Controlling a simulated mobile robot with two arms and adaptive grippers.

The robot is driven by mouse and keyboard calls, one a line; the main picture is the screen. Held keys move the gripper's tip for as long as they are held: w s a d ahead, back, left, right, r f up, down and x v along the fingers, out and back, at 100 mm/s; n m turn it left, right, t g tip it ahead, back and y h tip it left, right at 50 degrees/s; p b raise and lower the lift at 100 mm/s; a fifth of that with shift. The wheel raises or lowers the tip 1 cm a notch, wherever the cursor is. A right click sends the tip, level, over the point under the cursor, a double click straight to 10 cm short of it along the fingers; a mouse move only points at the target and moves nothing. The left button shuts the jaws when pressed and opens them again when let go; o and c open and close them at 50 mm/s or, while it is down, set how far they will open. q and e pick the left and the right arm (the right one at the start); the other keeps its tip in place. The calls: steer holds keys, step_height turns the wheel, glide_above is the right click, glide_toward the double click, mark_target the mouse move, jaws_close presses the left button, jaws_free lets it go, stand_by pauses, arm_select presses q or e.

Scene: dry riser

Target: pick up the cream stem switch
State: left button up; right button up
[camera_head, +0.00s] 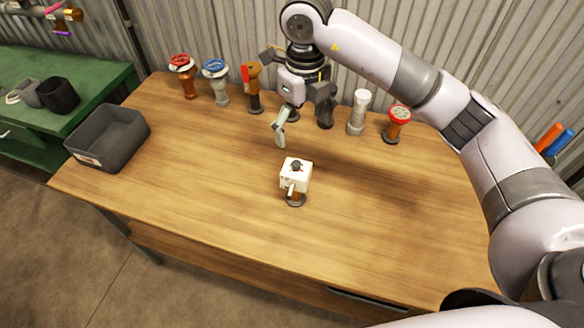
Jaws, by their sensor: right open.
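The cream stem switch (296,173) looks like a small cream box with a dark knob on top and a short lever at its front. It stands upright on a brown stem with a dark round base, near the middle of the wooden table (200,165). My right gripper (303,122) hangs above the table, behind the switch in the picture and apart from it. Its fingers are spread and nothing shows between them. My left gripper is out of view.
Along the back stand a red-wheel valve (181,76), a blue-wheel valve (217,81), a red-handled brass valve (252,88), a pale cylinder-topped piece (359,112) and another red-wheel valve (397,123). A grey bin (131,126) sits at the left edge. The table around the switch is clear.

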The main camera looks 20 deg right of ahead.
mark_target(300, 164)
steer(key=f, duration=0.2)
steer(key=f+p, duration=0.1)
steer(key=f, duration=0.1)
steer(key=s+f+p, duration=0.1)
steer(key=f, duration=0.2)
step_height(300, 164, down, 3)
steer(key=shift+w+r+p, duration=0.1)
steer(key=shift+w+p, duration=0.05)
steer(key=shift+p, duration=0.15)
steer(key=shift+a+f+p, duration=0.25)
steer(key=shift+f+p, duration=0.15)
steer(key=shift+f, duration=0.35)
steer(key=f, duration=0.1)
steer(key=f+p, duration=0.1)
steer(key=f, duration=0.1)
steer(key=shift+w+a+f, duration=0.15)
steer(key=shift+a+f, duration=0.15)
steer(key=shift+f, duration=0.05)
steer(key=shift+f+p, duration=0.3)
steer(key=shift+f, duration=0.1)
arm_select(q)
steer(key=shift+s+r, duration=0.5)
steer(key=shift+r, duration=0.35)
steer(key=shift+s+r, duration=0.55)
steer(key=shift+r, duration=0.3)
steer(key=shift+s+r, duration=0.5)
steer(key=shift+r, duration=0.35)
arm_select(e)
steer(key=c, duration=1.5)
